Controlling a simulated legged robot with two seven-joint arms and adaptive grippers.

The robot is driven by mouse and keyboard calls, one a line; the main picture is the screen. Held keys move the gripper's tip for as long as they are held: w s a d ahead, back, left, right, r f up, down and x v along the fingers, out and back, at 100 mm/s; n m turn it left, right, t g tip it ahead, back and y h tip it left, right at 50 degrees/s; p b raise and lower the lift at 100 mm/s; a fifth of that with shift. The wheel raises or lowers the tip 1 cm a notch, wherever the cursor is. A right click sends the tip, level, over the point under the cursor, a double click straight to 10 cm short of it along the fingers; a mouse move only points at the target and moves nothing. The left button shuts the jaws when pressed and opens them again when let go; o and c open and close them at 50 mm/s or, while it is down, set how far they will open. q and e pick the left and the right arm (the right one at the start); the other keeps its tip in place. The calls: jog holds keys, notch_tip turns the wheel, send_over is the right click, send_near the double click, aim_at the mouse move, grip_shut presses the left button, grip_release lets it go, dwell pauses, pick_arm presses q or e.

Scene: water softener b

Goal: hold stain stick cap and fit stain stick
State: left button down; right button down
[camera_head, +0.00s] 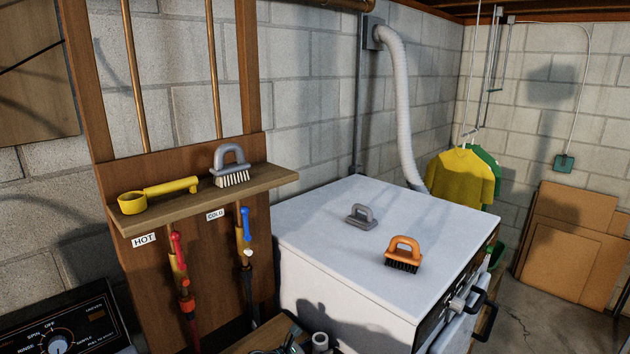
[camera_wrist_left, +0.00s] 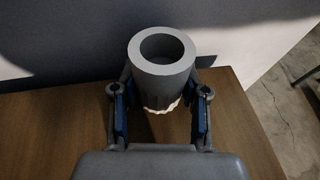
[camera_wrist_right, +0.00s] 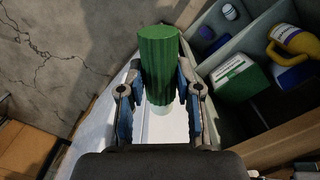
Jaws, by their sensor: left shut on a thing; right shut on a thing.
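My left gripper (camera_wrist_left: 160,118) is shut on a grey hollow cylinder (camera_wrist_left: 135,65), which looks like the stain stick cap. Its round opening faces the left wrist camera, and a ragged pale edge shows at its lower side. The cylinder's top also shows at the bottom edge of the head view (camera_head: 320,340). My right gripper (camera_wrist_right: 158,100) is shut on a green ribbed cylinder (camera_wrist_right: 158,60), which looks like the stain stick. A whitish part shows below the green. The right gripper is not in the head view. The two held pieces are apart.
A white appliance (camera_head: 330,235) has a grey handle piece (camera_head: 361,216) and an orange brush (camera_head: 403,255) on top. A wooden shelf (camera_head: 270,183) holds a grey brush (camera_head: 230,165) and a yellow tool (camera_head: 160,192). The right wrist view shows bottles and a green box (camera_wrist_right: 237,80) in a bin.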

jog(key=shift+d, duration=0.2)
jog(key=shift+a+r, duration=0.1)
jog(key=shift+a, duration=0.5)
